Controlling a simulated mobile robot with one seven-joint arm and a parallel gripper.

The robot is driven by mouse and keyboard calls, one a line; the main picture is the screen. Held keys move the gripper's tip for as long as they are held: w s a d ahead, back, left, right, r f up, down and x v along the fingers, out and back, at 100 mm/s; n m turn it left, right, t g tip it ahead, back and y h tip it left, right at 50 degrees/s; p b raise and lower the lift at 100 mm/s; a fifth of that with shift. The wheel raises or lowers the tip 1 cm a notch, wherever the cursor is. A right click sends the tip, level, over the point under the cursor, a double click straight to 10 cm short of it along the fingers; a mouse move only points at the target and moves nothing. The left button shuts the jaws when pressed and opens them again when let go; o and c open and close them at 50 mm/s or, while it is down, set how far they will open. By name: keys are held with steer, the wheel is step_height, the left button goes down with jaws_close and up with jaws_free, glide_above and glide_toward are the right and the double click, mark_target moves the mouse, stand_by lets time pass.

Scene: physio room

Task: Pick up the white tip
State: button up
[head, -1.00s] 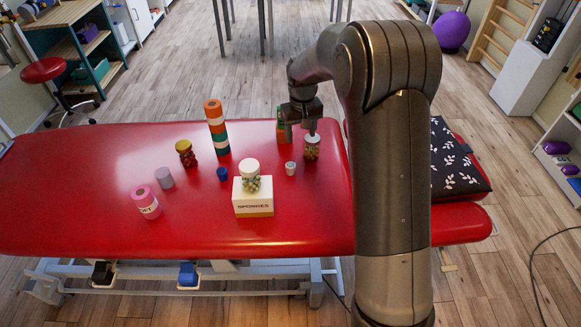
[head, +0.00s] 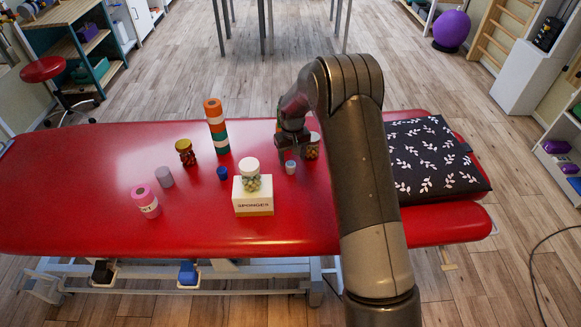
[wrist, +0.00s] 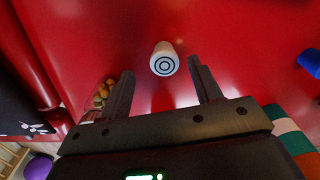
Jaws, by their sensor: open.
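The white tip (head: 290,167), a small pale cylinder, stands on the red treatment table. In the wrist view the white tip (wrist: 164,60) shows its end with dark concentric rings, just beyond and between the finger ends. My gripper (head: 291,150) is open and empty, low over the table just behind the tip. In the wrist view the two fingers of my gripper (wrist: 160,76) stand apart; I cannot tell whether they touch the tip.
A jar (head: 313,147) stands close right of my gripper. A blue tip (head: 222,173), a sponges box (head: 253,203) bearing a jar (head: 250,178), and a striped stack (head: 217,125) stand to the left. A patterned dark cushion (head: 430,160) lies at the right.

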mark_target(291, 164)
steer(key=f, duration=0.4)
steer(key=shift+a+f, duration=0.15)
steer(key=shift+a, duration=0.15)
steer(key=c, duration=1)
